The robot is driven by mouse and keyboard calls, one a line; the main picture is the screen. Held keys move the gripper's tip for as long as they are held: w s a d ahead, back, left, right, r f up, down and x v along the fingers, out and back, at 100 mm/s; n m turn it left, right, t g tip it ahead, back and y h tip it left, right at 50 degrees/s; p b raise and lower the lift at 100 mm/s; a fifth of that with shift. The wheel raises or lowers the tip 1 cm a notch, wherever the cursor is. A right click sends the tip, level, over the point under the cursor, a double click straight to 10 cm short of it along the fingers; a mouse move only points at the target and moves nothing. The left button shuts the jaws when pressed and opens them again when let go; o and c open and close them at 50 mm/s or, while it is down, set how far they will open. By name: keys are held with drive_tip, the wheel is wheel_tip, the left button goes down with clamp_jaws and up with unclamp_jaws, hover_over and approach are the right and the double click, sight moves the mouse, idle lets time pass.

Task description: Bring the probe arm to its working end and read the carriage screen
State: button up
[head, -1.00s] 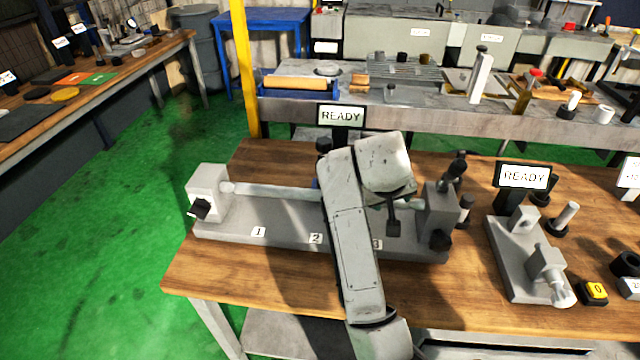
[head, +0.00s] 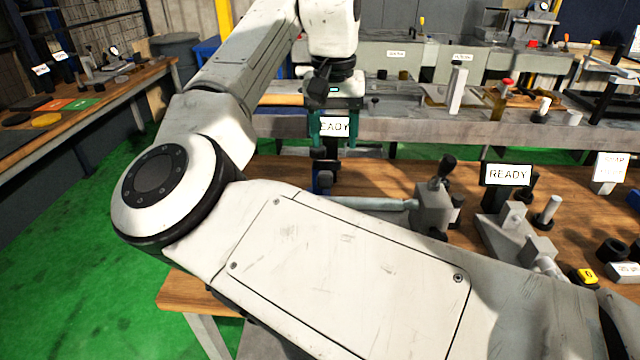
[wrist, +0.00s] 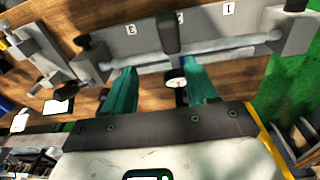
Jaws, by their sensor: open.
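The carriage screen (head: 333,127) reads READY in the head view, partly covered by my gripper's fingers. Below it a dark, blue-marked carriage part (head: 323,182) shows behind my arm. In the wrist view a grey bench fixture (wrist: 90,65) with a long rod (wrist: 215,55) bears number labels. A dark upright arm (wrist: 170,35) crosses the rod by the middle label; I cannot tell whether it is the probe arm. My gripper (head: 334,130) has two teal fingers, apart and empty, above and behind the fixture; they also show in the wrist view (wrist: 160,90). A small white dial-like face (wrist: 177,83) appears between them.
Green floor is open at the left.

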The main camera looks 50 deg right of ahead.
sight(325, 173)
drive_tip(key=shift+w+a+r+y, duration=0.3)
drive_tip(key=shift+a+r, duration=0.45)
drive_tip(key=shift+a, duration=0.1)
wheel_tip(325, 173, down, 11)
drive_tip(key=shift+r+p, duration=0.2)
drive_tip(key=shift+p, duration=0.15)
clamp_jaws()
